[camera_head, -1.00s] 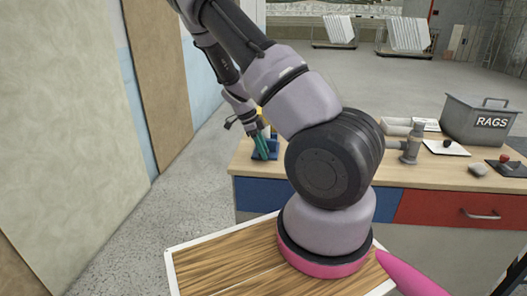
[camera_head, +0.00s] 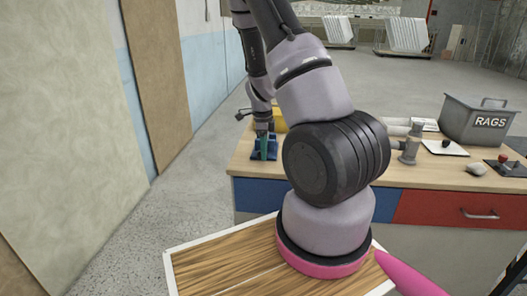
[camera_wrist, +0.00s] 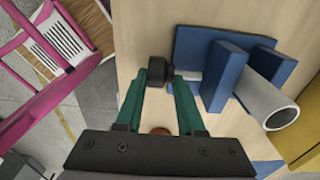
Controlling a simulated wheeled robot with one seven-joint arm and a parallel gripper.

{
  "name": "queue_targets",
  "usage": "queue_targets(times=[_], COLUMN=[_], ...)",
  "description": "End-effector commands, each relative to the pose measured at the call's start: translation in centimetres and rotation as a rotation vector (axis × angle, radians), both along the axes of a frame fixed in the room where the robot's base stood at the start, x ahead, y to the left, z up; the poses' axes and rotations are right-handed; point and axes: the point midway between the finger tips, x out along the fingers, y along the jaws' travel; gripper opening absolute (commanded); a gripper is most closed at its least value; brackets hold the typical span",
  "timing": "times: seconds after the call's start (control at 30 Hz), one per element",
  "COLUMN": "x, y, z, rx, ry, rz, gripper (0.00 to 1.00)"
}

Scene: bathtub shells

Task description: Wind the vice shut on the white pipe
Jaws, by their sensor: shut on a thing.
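The blue vice (camera_wrist: 224,76) is on the workbench in the wrist view, with two upright jaw plates on a blue base. The white pipe (camera_wrist: 262,97) lies between the plates, its open end toward the lower right; I cannot tell whether both plates touch it. A black knob (camera_wrist: 160,70) is at the vice's left side. My gripper (camera_wrist: 163,76) has green fingers and is shut on this knob. In the head view my gripper (camera_head: 264,146) is at the blue vice (camera_head: 272,154), on the bench's left end; the pipe is not clear there.
A yellow object (camera_wrist: 302,140) stands close to the vice, beyond the pipe. On the workbench (camera_head: 320,172) to the right are a grey pipe fitting (camera_head: 410,146), a grey RAGS bin (camera_head: 478,122) and small items. A pink chair-like frame (camera_wrist: 35,65) is at the wrist view's left.

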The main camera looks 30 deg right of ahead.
Motion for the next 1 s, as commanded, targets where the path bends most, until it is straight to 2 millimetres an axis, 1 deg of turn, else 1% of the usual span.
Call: queue_targets(times=[0.03,1.0], x=[-0.66,-1.12], y=[0.28,-0.36], z=[-0.18,-1.07], rx=[0.038,0.579], ry=[-0.004,-0.372], rz=[-0.008,-0.005], gripper=[0.00,0.00])
